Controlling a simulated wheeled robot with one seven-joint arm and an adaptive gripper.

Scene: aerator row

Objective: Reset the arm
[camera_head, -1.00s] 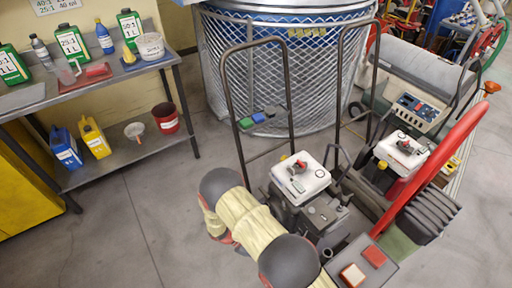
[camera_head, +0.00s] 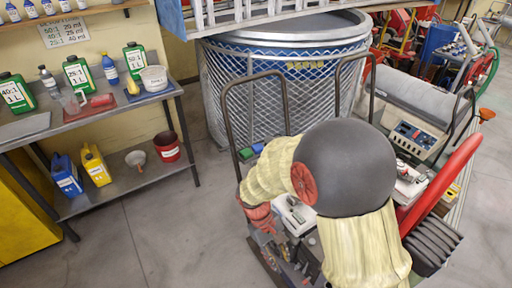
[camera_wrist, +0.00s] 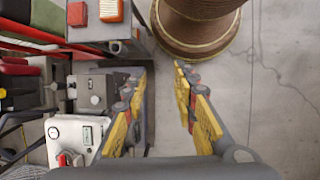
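My gripper (camera_wrist: 160,72) shows in the wrist view with its two yellow-and-black fingers spread apart. Nothing is between them except grey floor and the edge of a machine behind. My arm, with a large dark joint cap and cream cover, is folded across the middle right of the head view. It hides much of the machines, and the gripper's fingers cannot be made out there. A machine with a white tank top (camera_head: 296,214) is partly hidden behind the arm.
A work bench (camera_head: 98,117) with bottles and cans stands at left. A wire-mesh bin (camera_head: 230,95) stands behind the machines. Dark handle bars (camera_head: 229,120) rise near the arm. A brown round drum (camera_wrist: 198,30) is ahead in the wrist view. Floor (camera_head: 165,235) at lower left is clear.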

